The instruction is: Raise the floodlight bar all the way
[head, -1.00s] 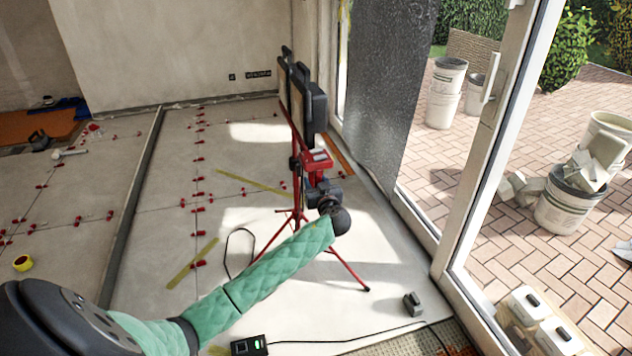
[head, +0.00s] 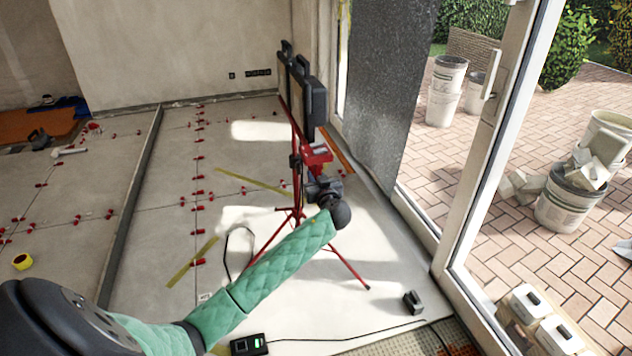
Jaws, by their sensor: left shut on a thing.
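The floodlight bar (head: 313,105), with dark lamp housings seen from behind and the side, stands on top of a red tripod (head: 298,200). The tripod's legs are spread on the pale tiled floor. My left arm reaches in from the lower left in a green quilted sleeve. My left gripper (head: 315,160) is at the red and dark parts just below the lamps and is shut on the floodlight bar. Its fingertips are hard to make out against those parts. My right gripper is not in view.
Red levelling clips dot the tiles. A glazed door frame (head: 480,150) stands close on the right, with buckets (head: 562,200) outside.

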